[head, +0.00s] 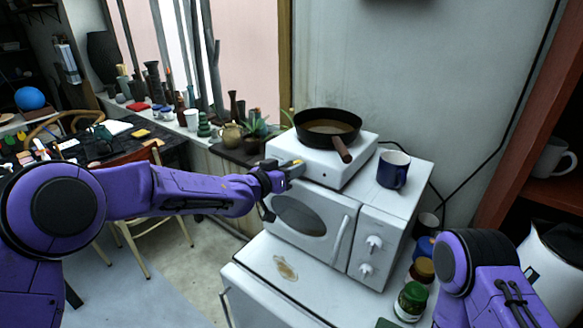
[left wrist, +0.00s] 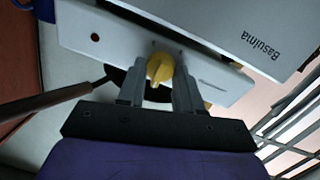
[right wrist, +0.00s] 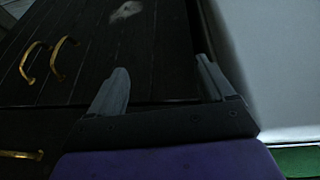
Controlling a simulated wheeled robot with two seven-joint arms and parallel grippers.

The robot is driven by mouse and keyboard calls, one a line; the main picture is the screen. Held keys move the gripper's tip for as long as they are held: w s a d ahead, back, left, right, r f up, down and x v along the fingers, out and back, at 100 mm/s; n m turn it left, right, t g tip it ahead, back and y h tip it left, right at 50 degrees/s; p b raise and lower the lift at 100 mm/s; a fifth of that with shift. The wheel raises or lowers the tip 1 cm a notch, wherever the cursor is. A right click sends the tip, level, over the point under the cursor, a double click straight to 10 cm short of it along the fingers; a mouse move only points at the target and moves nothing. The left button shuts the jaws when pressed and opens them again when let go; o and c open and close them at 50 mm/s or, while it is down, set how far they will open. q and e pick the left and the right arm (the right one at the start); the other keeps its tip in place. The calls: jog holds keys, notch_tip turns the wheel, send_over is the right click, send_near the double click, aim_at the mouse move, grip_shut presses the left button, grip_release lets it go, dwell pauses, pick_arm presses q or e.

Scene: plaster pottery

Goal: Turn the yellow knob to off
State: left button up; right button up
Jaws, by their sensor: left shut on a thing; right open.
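The yellow knob (left wrist: 159,68) is on the front face of a white hot plate (head: 345,172). In the left wrist view it sits between the two grey fingers of my left gripper (left wrist: 159,92), which is shut on it. In the head view my left gripper (head: 290,170) is against the front of the hot plate and mostly covers the knob. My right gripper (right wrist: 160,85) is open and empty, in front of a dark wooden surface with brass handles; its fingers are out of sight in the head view.
A black pan (head: 328,124) with a brown handle (head: 342,150) sits on the hot plate. The hot plate stands on a white microwave (head: 308,218), beside a blue mug (head: 393,169). Jars (head: 411,301) stand right of the microwave. A white kettle (head: 555,265) is at far right.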

pick_arm(q)
jog(key=o, duration=1)
jog(key=shift+o, duration=0.2)
jog(key=shift+s+a, duration=0.1)
jog(key=b+v, duration=0.4)
jog(key=v, duration=0.6)
jog(key=shift+s+a, duration=0.1)
